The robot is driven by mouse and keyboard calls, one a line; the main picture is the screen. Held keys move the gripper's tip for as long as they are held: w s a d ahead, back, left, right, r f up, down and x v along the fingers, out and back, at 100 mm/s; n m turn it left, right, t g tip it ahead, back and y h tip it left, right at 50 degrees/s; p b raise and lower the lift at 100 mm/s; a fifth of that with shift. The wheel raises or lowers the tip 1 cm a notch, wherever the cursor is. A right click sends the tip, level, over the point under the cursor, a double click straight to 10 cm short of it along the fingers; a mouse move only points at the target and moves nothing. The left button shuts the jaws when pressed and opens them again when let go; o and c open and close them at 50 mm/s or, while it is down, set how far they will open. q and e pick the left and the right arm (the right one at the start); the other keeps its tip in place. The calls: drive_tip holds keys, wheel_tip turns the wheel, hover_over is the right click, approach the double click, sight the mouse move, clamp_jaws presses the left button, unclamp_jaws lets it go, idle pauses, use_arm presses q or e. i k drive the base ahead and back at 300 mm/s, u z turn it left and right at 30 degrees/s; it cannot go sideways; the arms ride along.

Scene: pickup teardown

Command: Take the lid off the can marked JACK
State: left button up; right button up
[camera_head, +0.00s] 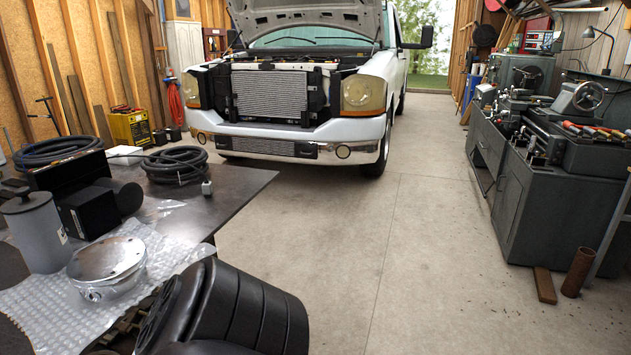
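A grey cylindrical can (38,240) stands upright on the dark table at the left of the head view. Neither of my grippers is in view, and nothing is seen touching the can or the lid.
A shiny round metal part (107,262) lies on bubble wrap (170,255) before the can. Black boxes (88,212) stand close behind it. Coiled black hose (175,163) lies farther back. A large black ribbed object (245,310) fills the bottom middle.

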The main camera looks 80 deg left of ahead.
sight(41, 235)
drive_tip(key=z, duration=0.05)
drive_tip(key=i, duration=0.15)
drive_tip(key=u, duration=2.2)
drive_tip(key=i, duration=4.15)
drive_tip(key=u, duration=2.65)
drive_tip(key=i, duration=0.9)
drive_tip(key=u, duration=2.25)
